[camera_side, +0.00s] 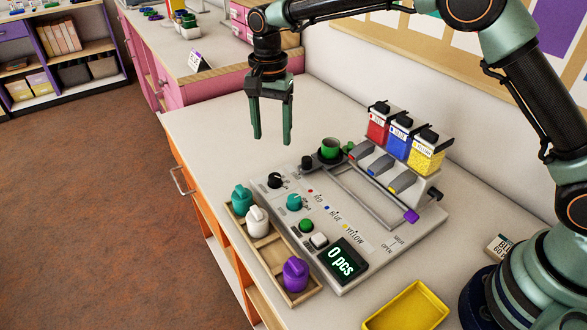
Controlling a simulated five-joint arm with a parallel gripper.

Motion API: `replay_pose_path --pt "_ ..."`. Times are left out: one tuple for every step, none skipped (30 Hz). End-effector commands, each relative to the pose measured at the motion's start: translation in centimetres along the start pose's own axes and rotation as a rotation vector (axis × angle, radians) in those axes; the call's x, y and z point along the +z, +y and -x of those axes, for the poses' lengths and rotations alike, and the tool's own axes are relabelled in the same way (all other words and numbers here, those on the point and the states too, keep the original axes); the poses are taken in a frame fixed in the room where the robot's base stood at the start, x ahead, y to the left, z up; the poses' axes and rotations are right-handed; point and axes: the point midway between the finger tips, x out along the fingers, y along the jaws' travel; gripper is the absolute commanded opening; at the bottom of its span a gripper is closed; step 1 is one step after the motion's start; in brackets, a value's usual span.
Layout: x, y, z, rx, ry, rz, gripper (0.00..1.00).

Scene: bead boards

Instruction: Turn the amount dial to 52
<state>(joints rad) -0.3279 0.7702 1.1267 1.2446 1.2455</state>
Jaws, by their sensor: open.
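A grey control board (372,250) lies on the counter. A black knob (275,181) with small markings sits near its left corner, and a teal knob (294,203) sits beside it. The lettering by them is too small to read, so I cannot tell which is the amount dial. The display (345,261) reads "0 pcs". My gripper (272,140) points down with its fingers apart and nothing between them. It hangs above and behind the knobs, clear of the board.
A wooden tray (272,254) with teal, white and purple knobbed pieces lies along the board's left edge. Red, blue and yellow bead containers (402,138) stand at the back, with a green cup (330,148) nearby. A yellow tray (408,308) is in front.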

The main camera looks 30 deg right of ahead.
Motion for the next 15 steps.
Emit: replay_pose_path --pt "0.0 0.1 -0.7 0.004 -0.001 0.0 0.67" --pt "0.0 0.1 -1.1 0.004 -0.001 0.0 0.67" --pt "0.0 0.1 -1.7 0.005 -0.002 0.001 0.67" --pt "0.0 0.2 -2.3 0.006 -0.002 0.001 0.67" --pt "0.0 0.1 -2.8 0.005 -0.002 0.001 0.67" --pt "0.0 0.1 -3.6 0.005 -0.002 0.001 0.67" --pt "0.0 0.2 -4.2 0.005 -0.002 0.001 0.67" --pt "0.0 0.2 -4.8 0.006 -0.002 0.001 0.67" --pt "0.0 0.2 -5.6 0.005 -0.002 0.001 0.67" --pt "0.0 0.2 -6.2 0.006 -0.002 0.001 0.67" --pt "0.0 0.2 -6.8 0.004 -0.001 0.001 0.67" --pt "0.0 0.2 -7.5 0.005 -0.002 0.001 0.67" --pt "0.0 0.1 -8.0 0.004 -0.001 0.001 0.67" --pt "0.0 0.2 -8.4 0.004 -0.001 0.001 0.67" --pt "0.0 0.2 -9.0 0.004 -0.001 0.001 0.67"
